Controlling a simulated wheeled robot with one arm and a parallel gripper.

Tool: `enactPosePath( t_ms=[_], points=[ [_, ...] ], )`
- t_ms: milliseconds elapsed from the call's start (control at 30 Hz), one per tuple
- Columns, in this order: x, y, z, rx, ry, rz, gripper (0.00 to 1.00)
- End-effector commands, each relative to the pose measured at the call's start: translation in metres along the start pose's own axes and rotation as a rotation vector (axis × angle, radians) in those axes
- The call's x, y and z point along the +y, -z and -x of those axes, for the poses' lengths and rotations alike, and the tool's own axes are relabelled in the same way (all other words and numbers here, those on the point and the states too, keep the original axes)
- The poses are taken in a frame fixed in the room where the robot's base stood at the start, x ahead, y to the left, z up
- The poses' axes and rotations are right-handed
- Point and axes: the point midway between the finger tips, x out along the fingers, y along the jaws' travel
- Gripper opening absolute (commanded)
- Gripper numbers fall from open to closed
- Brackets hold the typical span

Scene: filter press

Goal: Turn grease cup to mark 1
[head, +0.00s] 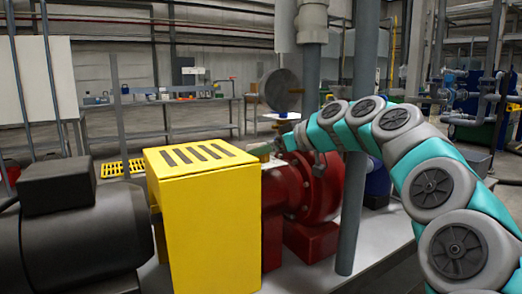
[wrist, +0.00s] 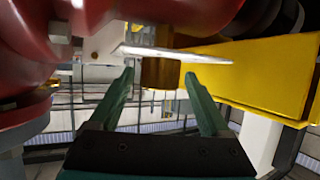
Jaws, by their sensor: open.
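In the wrist view my gripper (wrist: 159,76) is open, its two green fingers pointing forward. A brass-brown cylindrical piece (wrist: 160,72), which looks like the grease cup, shows between and beyond the fingertips. I cannot tell if either finger touches it. A thin pale metal strip or pointer (wrist: 178,55) crosses just above it in the picture. I cannot make out any mark numbers.
In the wrist view the red pump casing (wrist: 30,50) is close on the left and the yellow guard (wrist: 270,80) close on the right. In the head view a grey vertical pipe (head: 355,210) stands beside my arm. A dark motor (head: 75,245) is at left.

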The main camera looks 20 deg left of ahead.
Motion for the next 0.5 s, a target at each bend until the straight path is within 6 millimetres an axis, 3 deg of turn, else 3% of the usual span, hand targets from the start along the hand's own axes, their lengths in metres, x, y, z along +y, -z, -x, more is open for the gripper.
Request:
enactPosePath(
  t_ms=[200, 500],
  points=[
    [0.0002, -0.0001, -0.0009, 0.000, -0.001, 0.000, 0.81],
    [0.0003, -0.0004, -0.0009, 0.000, -0.001, 0.000, 0.48]
  ],
)
